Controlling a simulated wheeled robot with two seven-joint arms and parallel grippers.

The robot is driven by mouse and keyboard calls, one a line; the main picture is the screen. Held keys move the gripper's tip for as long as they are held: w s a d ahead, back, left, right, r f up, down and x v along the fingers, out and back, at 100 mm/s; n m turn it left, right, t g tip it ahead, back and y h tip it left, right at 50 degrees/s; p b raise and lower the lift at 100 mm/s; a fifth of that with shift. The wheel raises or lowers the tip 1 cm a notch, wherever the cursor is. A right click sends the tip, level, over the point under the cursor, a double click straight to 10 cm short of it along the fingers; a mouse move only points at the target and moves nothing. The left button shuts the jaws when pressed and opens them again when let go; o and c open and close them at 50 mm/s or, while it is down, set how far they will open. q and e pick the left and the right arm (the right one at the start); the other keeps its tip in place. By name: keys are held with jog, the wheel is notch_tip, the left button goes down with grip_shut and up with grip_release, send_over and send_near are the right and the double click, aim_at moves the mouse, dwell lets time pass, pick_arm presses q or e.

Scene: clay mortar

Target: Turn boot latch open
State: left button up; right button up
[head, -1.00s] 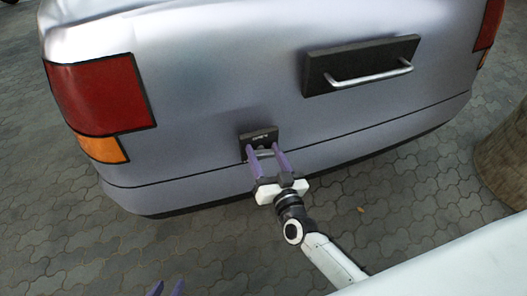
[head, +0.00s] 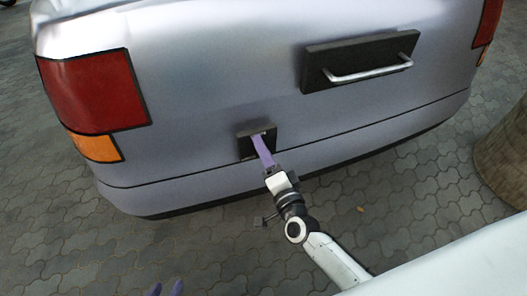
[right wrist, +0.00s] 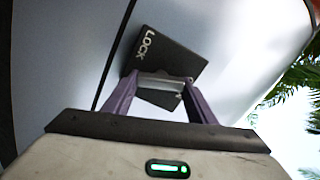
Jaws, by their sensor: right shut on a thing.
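The boot latch is a dark square plate on the rear of a silver car (head: 215,60). The plate (head: 245,148) shows low on the car in the head view. In the right wrist view the plate (right wrist: 172,55) is marked LOCK and appears tilted. My right gripper (head: 264,140) is at the plate, and its purple fingers are shut on the latch's metal handle (right wrist: 163,78). In the head view the fingers hide most of the handle. My left gripper (head: 165,289) shows only as purple fingertips at the bottom edge, apart from the car.
A black panel with a silver bar handle (head: 368,67) is higher on the car, to the right. Red tail lights (head: 95,90) are at both sides. A round brown object (head: 505,155) stands at the right. Paved ground (head: 410,195) is clear below the car.

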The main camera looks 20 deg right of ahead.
jog(key=shift+f+m+b, duration=0.2)
jog(key=shift+m+b, duration=0.15)
jog(key=shift+m, duration=1.45)
pick_arm(q)
jog(key=shift+s+d+f, duration=0.15)
jog(key=shift+f, duration=0.15)
pick_arm(e)
jog(key=shift+m, duration=0.3)
pick_arm(q)
jog(key=shift+r, duration=0.1)
jog(key=shift+w, duration=0.2)
pick_arm(e)
jog(key=o, duration=1.1)
jog(key=shift+c, duration=0.2)
jog(key=shift+r, duration=0.1)
pick_arm(q)
jog(key=shift+r, duration=0.1)
pick_arm(e)
jog(key=shift+s, duration=0.1)
